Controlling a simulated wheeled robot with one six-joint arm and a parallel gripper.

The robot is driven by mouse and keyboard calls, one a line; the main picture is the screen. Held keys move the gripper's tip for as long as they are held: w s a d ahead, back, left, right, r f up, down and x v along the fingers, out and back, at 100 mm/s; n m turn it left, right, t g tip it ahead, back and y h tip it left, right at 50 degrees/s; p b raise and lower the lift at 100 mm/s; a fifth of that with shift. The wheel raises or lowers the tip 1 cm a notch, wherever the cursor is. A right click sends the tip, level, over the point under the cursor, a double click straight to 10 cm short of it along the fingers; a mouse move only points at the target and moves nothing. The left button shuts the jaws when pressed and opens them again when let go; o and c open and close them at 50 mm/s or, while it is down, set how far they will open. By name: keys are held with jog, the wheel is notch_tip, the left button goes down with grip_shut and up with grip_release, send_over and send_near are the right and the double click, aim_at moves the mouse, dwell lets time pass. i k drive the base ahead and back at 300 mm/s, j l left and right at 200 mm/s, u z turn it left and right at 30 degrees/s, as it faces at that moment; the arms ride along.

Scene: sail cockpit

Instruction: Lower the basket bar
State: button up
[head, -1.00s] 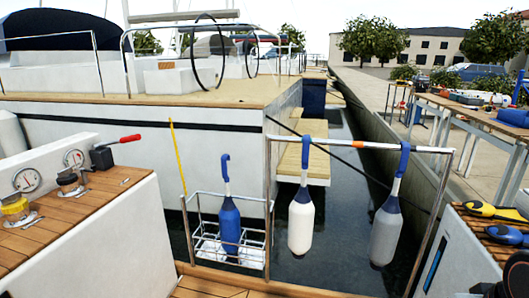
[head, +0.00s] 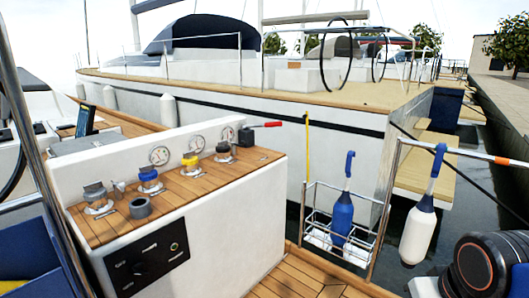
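A wire basket (head: 311,214) of thin metal bars stands right of centre, beyond the teak deck edge. A thin upright yellow rod (head: 307,150) rises at the basket's back left. A metal rail (head: 467,153) with an orange band runs right from a post at the basket's right side. I cannot tell which of these bars is the basket bar. My gripper is not in view; only a dark rounded part of my arm shows at the lower right.
A white console (head: 215,222) with a teak top carries winches, gauges and a red-handled lever (head: 262,125). A white fender (head: 418,232) hangs from the rail over dark water. A moored white boat (head: 290,120) lies behind. Teak deck (head: 285,278) is clear at the bottom.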

aim_at(305, 116)
jog(key=i+j, duration=0.15)
jog(key=i, duration=0.4)
jog(key=i+j, duration=0.15)
jog(key=i, duration=0.35)
jog(key=i+j, duration=0.1)
jog(key=i, duration=0.45)
jog(key=i+j, duration=0.15)
jog(key=i, duration=0.35)
